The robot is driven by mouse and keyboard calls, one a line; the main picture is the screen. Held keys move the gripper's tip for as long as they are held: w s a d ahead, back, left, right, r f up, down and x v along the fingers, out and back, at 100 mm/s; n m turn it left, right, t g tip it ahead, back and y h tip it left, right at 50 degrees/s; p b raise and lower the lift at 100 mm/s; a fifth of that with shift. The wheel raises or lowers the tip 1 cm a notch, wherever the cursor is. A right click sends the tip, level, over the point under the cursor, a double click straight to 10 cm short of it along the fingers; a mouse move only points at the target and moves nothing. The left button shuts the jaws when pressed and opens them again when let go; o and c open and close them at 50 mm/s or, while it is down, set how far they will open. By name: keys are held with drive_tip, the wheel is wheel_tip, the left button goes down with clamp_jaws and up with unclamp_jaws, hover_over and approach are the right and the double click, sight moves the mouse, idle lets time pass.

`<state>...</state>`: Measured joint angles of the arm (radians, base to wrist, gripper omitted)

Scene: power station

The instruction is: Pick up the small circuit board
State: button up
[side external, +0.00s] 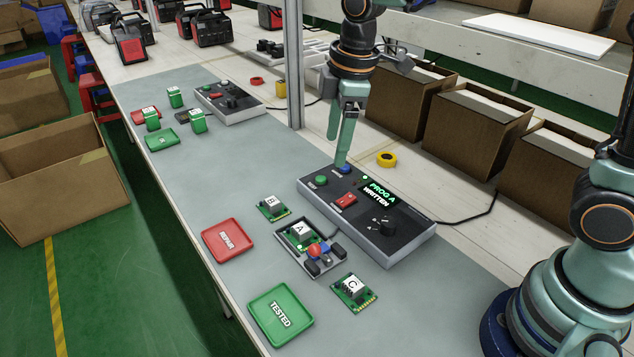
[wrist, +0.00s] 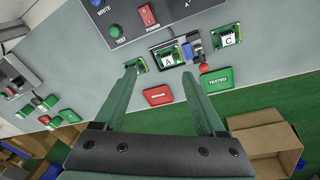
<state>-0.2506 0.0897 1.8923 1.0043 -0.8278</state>
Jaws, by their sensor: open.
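Three small green circuit boards with white labels lie near the control box. Board B (side external: 272,207) lies flat on the grey mat. Board A (side external: 303,232) sits in a dark fixture (side external: 326,265) with a red knob. Board C (side external: 354,292) lies on the mat by the green tray. My gripper (side external: 338,150) is open and empty, above the back edge of the control box, apart from all three boards. In the wrist view its two fingers (wrist: 160,74) are spread; board B (wrist: 137,65), partly hidden by the left fingertip, board A (wrist: 168,60) and board C (wrist: 228,38) show beyond.
The control box (side external: 367,215) reads "PROG A WRITTEN". A red REPAIR tray (side external: 228,240) and a green TESTED tray (side external: 281,319) lie along the mat's left edge. Cardboard boxes (side external: 485,131) line the right. A second station (side external: 229,102) stands farther back. Bare mat lies between the stations.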

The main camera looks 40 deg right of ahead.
sight(301, 228)
drive_tip(key=w+a+f+n, duration=0.1)
drive_tip(key=a+f+n, duration=0.1)
drive_tip(key=f, duration=0.4)
drive_tip(key=w+a+f+n+g, duration=0.1)
drive_tip(key=a+f, duration=0.1)
drive_tip(key=f, duration=0.4)
drive_tip(key=w+a+f+n, duration=0.1)
drive_tip(key=a+f+n, duration=0.1)
drive_tip(key=f, duration=0.5)
drive_tip(key=shift+n+g, duration=0.3)
drive_tip(key=shift+g, duration=0.1)
clamp_jaws()
